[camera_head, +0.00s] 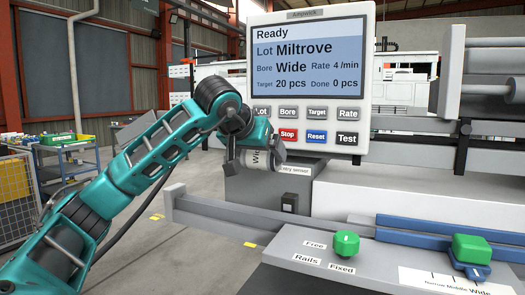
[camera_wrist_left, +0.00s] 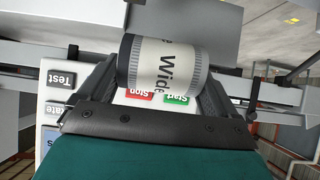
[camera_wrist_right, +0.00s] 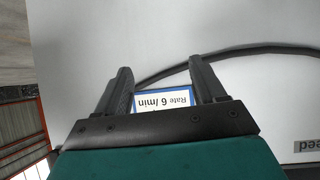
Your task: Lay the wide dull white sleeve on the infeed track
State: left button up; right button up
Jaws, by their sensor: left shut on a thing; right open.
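The white sleeve (camera_wrist_left: 165,65) has a label reading "Wide", grey ridged ends and a dark end face. My left gripper (camera_wrist_left: 155,85) is shut on it, one finger on each side. In the head view the left gripper (camera_head: 257,152) holds the sleeve (camera_head: 256,160) in the air before the control panel, above and beyond the grey rail. A long grey rail (camera_head: 230,215) and a blue rail (camera_head: 420,231) run across the front; I cannot tell exactly which part is the infeed track. My right gripper (camera_wrist_right: 160,85) is open and empty, and outside the head view.
The control panel (camera_head: 308,80) reads Ready, Lot Miltrove, Bore Wide, Rate 4 /min. A green rails knob (camera_head: 345,243) sits between Free and Fixed labels. A green slider (camera_head: 472,248) stands at Wide. A "Rate 6 /min" card (camera_wrist_right: 163,101) and a cable (camera_wrist_right: 240,53) show below my right gripper.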

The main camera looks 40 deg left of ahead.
pick_arm(q)
jog(key=shift+s+f+b, duration=0.1)
jog(key=shift+f+b, duration=0.45)
notch_tip(320, 180, down, 6)
jog(key=b, duration=0.7)
jog(key=shift+f, duration=0.2)
jog(key=shift+f+b, duration=0.35)
jog(key=shift+f, duration=1)
jog(key=o, duration=1.1)
